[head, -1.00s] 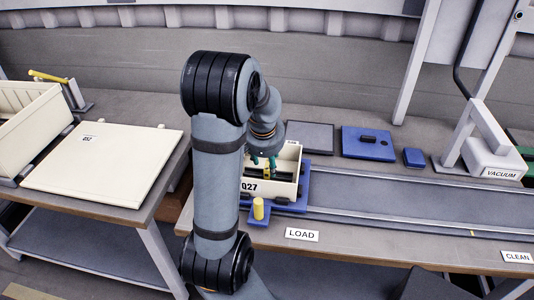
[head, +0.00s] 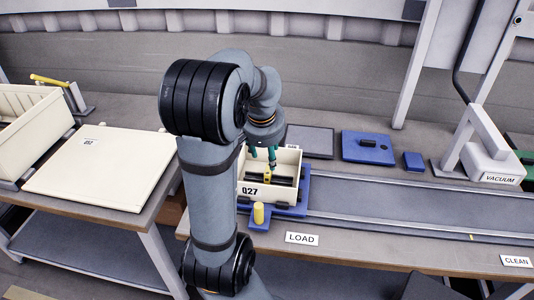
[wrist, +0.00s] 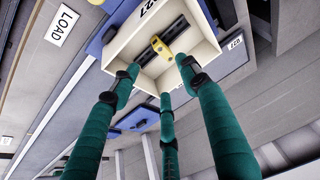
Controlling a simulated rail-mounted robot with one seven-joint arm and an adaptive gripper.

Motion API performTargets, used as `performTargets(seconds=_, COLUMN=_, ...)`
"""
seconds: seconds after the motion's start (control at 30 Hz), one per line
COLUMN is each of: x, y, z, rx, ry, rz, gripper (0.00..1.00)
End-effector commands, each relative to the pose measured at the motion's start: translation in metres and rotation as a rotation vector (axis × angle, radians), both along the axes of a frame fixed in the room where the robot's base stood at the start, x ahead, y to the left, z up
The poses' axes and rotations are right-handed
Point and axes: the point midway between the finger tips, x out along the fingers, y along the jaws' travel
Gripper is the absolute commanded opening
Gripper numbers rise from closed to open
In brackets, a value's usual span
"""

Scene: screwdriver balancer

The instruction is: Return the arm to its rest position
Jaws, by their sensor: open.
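My gripper (head: 262,157) has green fingers with dark bands, pointing down, spread and empty above the cream bin marked 027 (head: 253,191). In the wrist view, the gripper's three fingers (wrist: 158,80) stand apart with nothing between them. The bin also shows in the wrist view (wrist: 126,43), with dark bars and a yellow part (wrist: 160,46) inside it. In the head view, the yellow part (head: 267,174) is partly hidden behind the fingers and bin wall. My arm is bent over the left end of the bench.
The bin sits on a blue base (head: 292,207) with a yellow knob (head: 258,213) by the LOAD label (head: 302,238). A cream panel (head: 97,170) lies on the left table. A grey rail track (head: 400,205) runs right, toward the VACUUM unit (head: 490,165). Blue blocks (head: 367,146) lie behind.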

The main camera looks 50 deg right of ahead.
Motion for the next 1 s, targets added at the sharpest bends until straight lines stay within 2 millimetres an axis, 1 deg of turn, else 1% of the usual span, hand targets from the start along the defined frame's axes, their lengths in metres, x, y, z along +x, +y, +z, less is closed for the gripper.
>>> performTargets(seconds=0.03, x=0.000, y=0.000, z=0.013, rx=-0.002, ry=-0.001, rz=0.001, gripper=0.45)
performTargets(seconds=0.1, x=0.000, y=0.000, z=0.022, rx=-0.001, ry=0.000, rz=0.001, gripper=0.45)
performTargets(seconds=0.3, x=0.000, y=0.000, z=0.048, rx=-0.002, ry=-0.001, rz=0.001, gripper=0.45)
performTargets(seconds=0.4, x=0.000, y=0.000, z=0.055, rx=-0.001, ry=0.000, rz=0.000, gripper=0.45)
performTargets(seconds=0.77, x=0.000, y=0.000, z=0.052, rx=0.000, ry=0.000, rz=0.000, gripper=0.45)
performTargets(seconds=0.87, x=0.000, y=0.000, z=0.044, rx=0.001, ry=0.000, rz=0.000, gripper=0.45)
performTargets(seconds=0.97, x=0.000, y=0.000, z=0.028, rx=0.001, ry=0.000, rz=0.000, gripper=0.45)
performTargets(seconds=1.0, x=0.000, y=0.000, z=0.020, rx=0.002, ry=0.001, rz=0.000, gripper=0.45)
